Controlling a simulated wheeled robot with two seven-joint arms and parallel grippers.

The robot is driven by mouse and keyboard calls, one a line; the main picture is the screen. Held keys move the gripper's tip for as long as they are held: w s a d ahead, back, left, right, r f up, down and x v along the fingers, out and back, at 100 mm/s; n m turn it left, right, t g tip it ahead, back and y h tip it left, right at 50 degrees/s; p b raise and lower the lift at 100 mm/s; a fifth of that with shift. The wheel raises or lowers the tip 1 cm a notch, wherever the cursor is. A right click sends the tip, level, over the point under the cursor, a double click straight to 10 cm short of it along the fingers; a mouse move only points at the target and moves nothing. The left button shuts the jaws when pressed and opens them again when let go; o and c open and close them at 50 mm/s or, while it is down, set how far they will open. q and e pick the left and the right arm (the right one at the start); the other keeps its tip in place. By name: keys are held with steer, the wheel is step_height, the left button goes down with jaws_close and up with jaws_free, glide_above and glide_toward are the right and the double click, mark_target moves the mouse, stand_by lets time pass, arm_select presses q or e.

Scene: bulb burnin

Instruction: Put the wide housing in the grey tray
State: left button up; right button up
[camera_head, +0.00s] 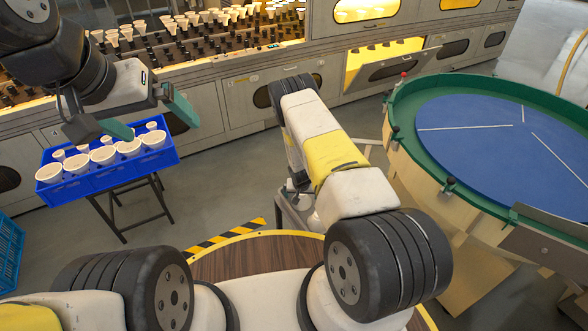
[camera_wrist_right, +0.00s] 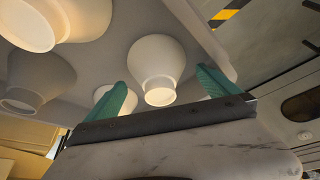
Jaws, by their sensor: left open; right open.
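Several white housings stand in a blue crate (camera_head: 105,178) at the left of the head view; the front row, such as one wide housing (camera_head: 102,155), looks larger than those behind. My left gripper (camera_head: 152,118) is open above this crate, its green fingers apart. My right gripper (camera_wrist_right: 162,78) is open in the right wrist view, with a white housing (camera_wrist_right: 157,65) showing between its fingers; I cannot tell contact. More housings stand beside it on a grey surface (camera_wrist_right: 115,60), which may be the grey tray. In the head view my right arm mostly hides a grey container (camera_head: 288,212) and my right gripper.
A round table (camera_head: 480,130) with a green rim and blue top stands at the right. Cabinets (camera_head: 245,95) with racks of bulbs run along the back, one with a lit open door (camera_head: 395,62). Another blue crate (camera_head: 8,255) is at the left edge. Floor between is clear.

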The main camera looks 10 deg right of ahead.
steer(key=d+v, duration=0.1)
steer(key=v, duration=0.9)
step_height(320, 180, up, 19)
glide_above(301, 205)
steer(key=w+a, duration=0.1)
steer(key=s+a+r+t+y, duration=0.15)
steer(key=s+r, duration=0.25)
steer(key=r, duration=1)
steer(key=s+r+n+y, duration=0.1)
steer(key=s+r+y, duration=0.1)
steer(key=s+r, duration=1.1)
steer(key=s+r+n, duration=0.1)
steer(key=s+r, duration=0.2)
steer(key=s, duration=0.4)
steer(key=s+r+n, duration=0.1)
steer(key=s+r, duration=0.2)
steer(key=s, duration=0.4)
steer(key=shift+s+a+r, duration=0.15)
steer(key=shift+a+r, duration=0.05)
steer(key=shift+r, duration=0.15)
steer(key=shift+t, duration=0.25)
steer(key=shift+c, duration=0.4)
